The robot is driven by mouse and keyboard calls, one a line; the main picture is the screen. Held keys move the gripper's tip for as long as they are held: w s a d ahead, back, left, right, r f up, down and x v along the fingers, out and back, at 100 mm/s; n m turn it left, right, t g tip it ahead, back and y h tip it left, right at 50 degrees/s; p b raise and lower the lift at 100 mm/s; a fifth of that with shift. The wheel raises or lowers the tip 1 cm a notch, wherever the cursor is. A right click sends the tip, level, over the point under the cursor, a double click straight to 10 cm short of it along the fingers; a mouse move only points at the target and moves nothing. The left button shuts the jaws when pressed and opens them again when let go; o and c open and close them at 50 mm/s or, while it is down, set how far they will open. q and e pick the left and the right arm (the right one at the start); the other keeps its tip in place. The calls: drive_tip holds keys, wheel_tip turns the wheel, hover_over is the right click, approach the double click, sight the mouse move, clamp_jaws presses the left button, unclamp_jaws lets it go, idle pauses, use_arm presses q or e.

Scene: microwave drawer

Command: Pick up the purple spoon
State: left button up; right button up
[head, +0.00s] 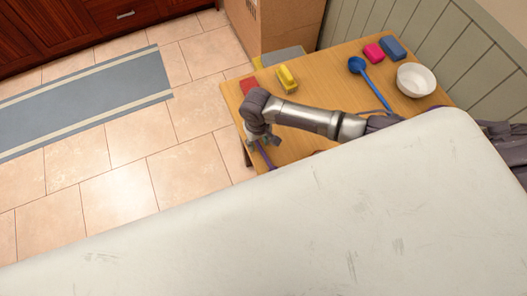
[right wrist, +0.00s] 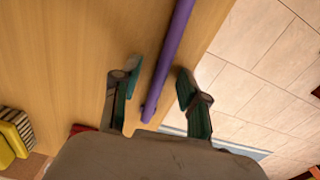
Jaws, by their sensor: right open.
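The purple spoon (head: 265,156) lies at the near left edge of the wooden table, mostly hidden by my right arm and the white surface in front. In the right wrist view its long purple handle (right wrist: 168,62) runs from the top edge down to a rounded end between my fingers; its bowl is out of that view. My right gripper (right wrist: 157,92) is open, with one finger on each side of the handle and gaps to both. In the head view the right gripper (head: 262,139) points down at the spoon. My left gripper is not in view.
The wooden table (head: 325,75) also holds a blue ladle (head: 368,79), a white bowl (head: 415,80), a pink block (head: 373,52), a blue block (head: 393,47), a yellow item (head: 287,79) and a red item (head: 249,85). A cardboard box (head: 290,25) stands behind.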

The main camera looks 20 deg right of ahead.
sight(258, 144)
clamp_jaws()
drive_tip(key=shift+r, duration=0.1)
idle(0.3)
drive_tip(key=shift+r, duration=0.2)
wheel_tip(258, 144, up, 4)
drive_tip(key=shift+f+b, duration=0.15)
drive_tip(key=shift+b, duration=0.2)
drive_tip(key=s+d+r, duration=0.5)
drive_tip(key=s+r, duration=0.1)
drive_tip(key=s, duration=0.4)
drive_tip(key=shift+s+d+r+b, duration=0.15)
drive_tip(key=shift+s+r+b, duration=0.05)
drive_tip(key=shift+r+b, duration=0.15)
